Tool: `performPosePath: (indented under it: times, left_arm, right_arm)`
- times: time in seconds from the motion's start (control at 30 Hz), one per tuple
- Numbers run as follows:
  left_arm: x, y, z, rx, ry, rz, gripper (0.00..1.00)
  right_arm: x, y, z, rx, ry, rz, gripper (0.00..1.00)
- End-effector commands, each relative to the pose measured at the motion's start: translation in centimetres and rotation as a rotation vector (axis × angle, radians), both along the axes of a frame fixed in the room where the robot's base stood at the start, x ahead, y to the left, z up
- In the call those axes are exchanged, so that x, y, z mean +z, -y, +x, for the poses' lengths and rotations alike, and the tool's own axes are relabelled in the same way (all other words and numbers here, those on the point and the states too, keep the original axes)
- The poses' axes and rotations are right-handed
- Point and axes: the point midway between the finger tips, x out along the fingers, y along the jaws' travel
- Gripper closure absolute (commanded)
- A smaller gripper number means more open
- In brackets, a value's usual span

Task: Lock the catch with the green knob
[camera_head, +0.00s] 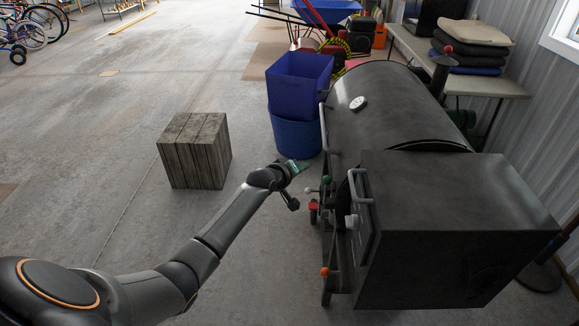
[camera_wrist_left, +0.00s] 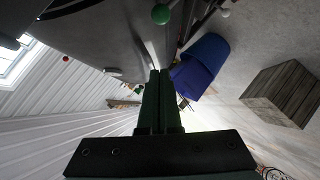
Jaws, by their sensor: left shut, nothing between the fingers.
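The green knob (camera_head: 327,180) sits on the near left side of the black barrel smoker (camera_head: 375,105), beside the smaller box. In the left wrist view the green knob (camera_wrist_left: 160,14) is at the top centre, beyond the fingers' side. My left gripper (camera_head: 304,166) is shut and empty, a little left of and beyond the knob, apart from it. Its closed fingers (camera_wrist_left: 160,78) fill the middle of the wrist view. The rest of the catch is too small to make out. My right gripper is not in view.
A white knob (camera_head: 309,190) is close to the green one. Another white knob (camera_head: 352,221) and an orange knob (camera_head: 324,271) are on the near box (camera_head: 455,230). Blue bins (camera_head: 297,132) stand beyond my gripper. A wooden block (camera_head: 195,150) stands left on open floor.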

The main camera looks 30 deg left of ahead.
Motion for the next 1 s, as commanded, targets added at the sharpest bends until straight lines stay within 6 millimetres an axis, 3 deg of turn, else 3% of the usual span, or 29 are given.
performPosePath:
  times: [0.5, 1.0]
  left_arm:
    - [3.5, 0.7, -5.6, 0.001, 0.003, -0.001, 1.00]
    - [4.2, 0.8, -6.8, 0.002, 0.001, 0.000, 1.00]
  right_arm:
    - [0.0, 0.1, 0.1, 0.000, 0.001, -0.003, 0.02]
    - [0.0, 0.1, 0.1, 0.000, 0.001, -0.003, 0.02]
